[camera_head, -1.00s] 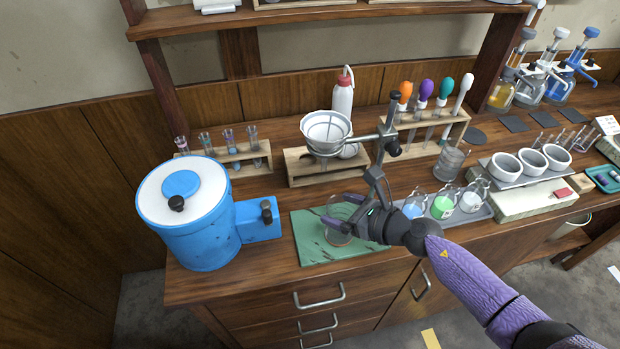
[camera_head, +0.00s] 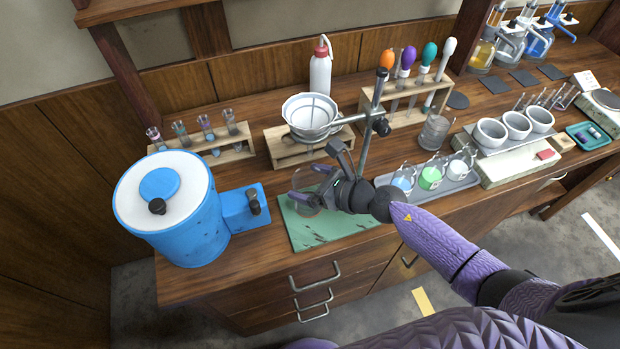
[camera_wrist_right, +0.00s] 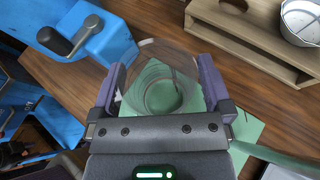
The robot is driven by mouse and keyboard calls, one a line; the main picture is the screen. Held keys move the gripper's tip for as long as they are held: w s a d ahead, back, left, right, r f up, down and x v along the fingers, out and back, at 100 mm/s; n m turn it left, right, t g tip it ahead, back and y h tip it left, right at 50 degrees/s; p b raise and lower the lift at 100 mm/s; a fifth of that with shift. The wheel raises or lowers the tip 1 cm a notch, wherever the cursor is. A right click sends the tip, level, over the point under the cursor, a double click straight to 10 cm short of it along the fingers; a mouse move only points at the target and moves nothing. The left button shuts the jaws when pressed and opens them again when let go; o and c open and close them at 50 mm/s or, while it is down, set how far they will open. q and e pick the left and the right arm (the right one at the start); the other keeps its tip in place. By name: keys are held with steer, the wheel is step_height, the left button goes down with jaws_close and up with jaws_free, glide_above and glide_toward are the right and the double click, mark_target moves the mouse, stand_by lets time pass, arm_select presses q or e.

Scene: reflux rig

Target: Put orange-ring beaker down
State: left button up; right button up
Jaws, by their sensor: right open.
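A clear glass beaker (camera_head: 306,203) stands upright on the green mat (camera_head: 330,233) at the bench front. In the right wrist view the beaker (camera_wrist_right: 163,97) sits between my fingers, with the green mat (camera_wrist_right: 246,135) visible through and around it. I cannot make out an orange ring on it. My right gripper (camera_head: 312,185) is open, its two purple fingers on either side of the beaker; it also shows in the wrist view (camera_wrist_right: 162,73). Whether a finger still touches the glass is not clear. My left gripper is not in view.
A blue drum-shaped device (camera_head: 170,212) stands left of the mat. A stand with a funnel (camera_head: 311,117) rises close behind my gripper. A grey tray (camera_head: 440,193) with several small flasks lies right of it. Test-tube racks (camera_head: 218,155) line the back.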

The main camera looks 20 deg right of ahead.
steer(key=shift+r, duration=0.15)
steer(key=shift+s+d+r+p, duration=0.1)
steer(key=shift+s+r+p, duration=0.1)
steer(key=shift+p, duration=0.1)
steer(key=v, duration=1.1)
steer(key=shift+s+d, duration=0.2)
steer(key=shift+s, duration=0.05)
